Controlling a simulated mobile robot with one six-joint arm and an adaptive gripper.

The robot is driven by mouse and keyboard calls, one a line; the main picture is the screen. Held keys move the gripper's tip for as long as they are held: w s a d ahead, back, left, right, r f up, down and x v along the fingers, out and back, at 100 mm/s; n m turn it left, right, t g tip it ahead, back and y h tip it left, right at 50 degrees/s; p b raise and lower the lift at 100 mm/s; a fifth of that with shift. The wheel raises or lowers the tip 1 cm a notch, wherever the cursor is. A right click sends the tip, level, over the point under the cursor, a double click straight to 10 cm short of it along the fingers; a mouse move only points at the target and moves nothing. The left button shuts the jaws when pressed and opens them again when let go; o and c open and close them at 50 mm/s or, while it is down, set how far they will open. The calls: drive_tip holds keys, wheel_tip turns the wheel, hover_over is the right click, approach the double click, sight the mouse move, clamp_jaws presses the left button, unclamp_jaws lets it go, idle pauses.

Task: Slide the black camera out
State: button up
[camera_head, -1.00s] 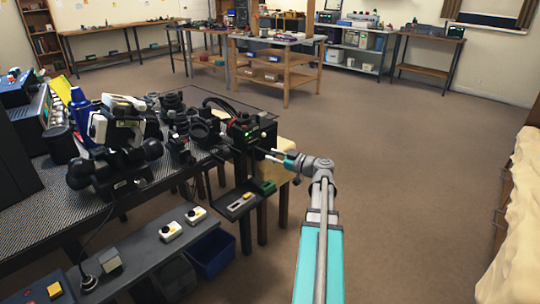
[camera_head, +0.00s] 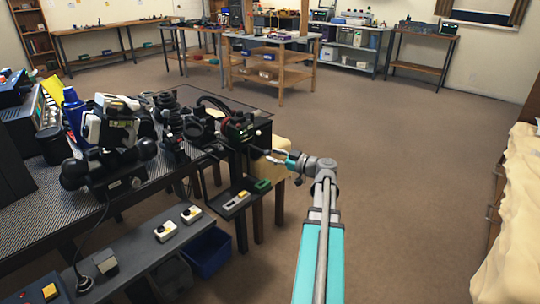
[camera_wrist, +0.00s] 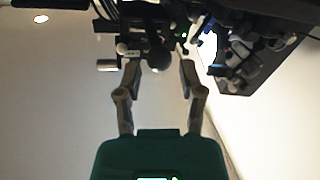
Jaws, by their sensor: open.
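A dark boxy unit with a red light and a small green light (camera_head: 246,130) stands at the near right corner of the bench. It looks like the black camera, but I cannot be sure. My gripper (camera_head: 270,156) is beside its right side, low down. In the wrist view my gripper (camera_wrist: 159,72) is open, its two fingers pointing at a dark assembly (camera_wrist: 150,38) with round knobs. A dark round knob lies between or just beyond the fingertips. I cannot tell whether the fingers touch anything. The space between them is otherwise empty.
The dark bench (camera_head: 40,205) holds several black optical devices, including a white-and-black one (camera_head: 108,122) at left. A lower shelf (camera_head: 150,250) carries small switch boxes; a blue bin (camera_head: 207,252) is below it. Open floor (camera_head: 400,150) lies to the right.

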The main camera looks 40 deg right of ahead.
drive_tip(key=v, duration=0.9)
drive_tip(key=shift+s, duration=0.35)
idle(0.4)
